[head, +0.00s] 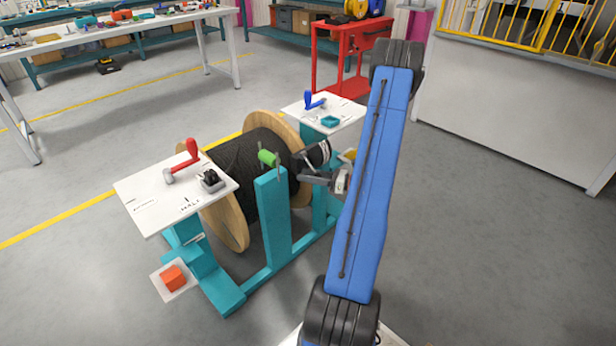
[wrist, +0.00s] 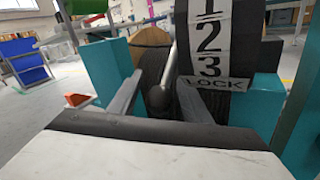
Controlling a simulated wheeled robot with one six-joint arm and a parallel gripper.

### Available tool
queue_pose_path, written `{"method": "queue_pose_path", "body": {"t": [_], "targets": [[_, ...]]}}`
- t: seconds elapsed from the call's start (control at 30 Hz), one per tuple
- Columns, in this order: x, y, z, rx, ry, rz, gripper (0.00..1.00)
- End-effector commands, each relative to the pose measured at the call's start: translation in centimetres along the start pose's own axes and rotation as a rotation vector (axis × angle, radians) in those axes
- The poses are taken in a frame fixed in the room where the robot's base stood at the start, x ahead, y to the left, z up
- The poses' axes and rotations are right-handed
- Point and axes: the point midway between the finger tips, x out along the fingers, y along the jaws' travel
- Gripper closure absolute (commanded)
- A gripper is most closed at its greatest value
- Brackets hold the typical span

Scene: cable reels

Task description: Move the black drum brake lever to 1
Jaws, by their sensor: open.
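The black brake lever (wrist: 158,98) shows in the wrist view as a dark knob on a grey rod that rises away from it. My gripper (wrist: 160,86) is open, with one finger on each side of the knob. I cannot tell whether either finger touches it. Just right of the lever is a dark scale plate (wrist: 211,52) with white fields marked 1, 2, 3 and LOCK from top to bottom. The knob is low, near the LOCK end. In the head view my gripper (head: 304,169) is beside the cable drum (head: 246,168); the lever is not clear there.
A teal stand (head: 272,225) carries the drum. A green handle (head: 268,158) tops its front post. A red lever (head: 186,158) stands on the left white panel and a blue lever (head: 314,101) on the right one. An orange block (head: 173,278) is low at left.

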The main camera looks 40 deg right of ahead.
Motion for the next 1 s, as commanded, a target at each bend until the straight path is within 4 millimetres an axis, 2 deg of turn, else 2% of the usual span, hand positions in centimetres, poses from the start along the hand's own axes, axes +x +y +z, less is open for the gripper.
{"method": "queue_pose_path", "body": {"t": [0.1,0.3,0.67,1.0], "targets": [[0.0,0.0,0.0,0.000,0.000,0.000,0.56],[0.0,0.0,0.0,0.000,0.000,0.000,1.00],[-0.3,0.2,0.3,0.018,0.034,-0.012,1.00],[-1.3,1.2,1.4,0.127,0.215,-0.073,1.00]]}}
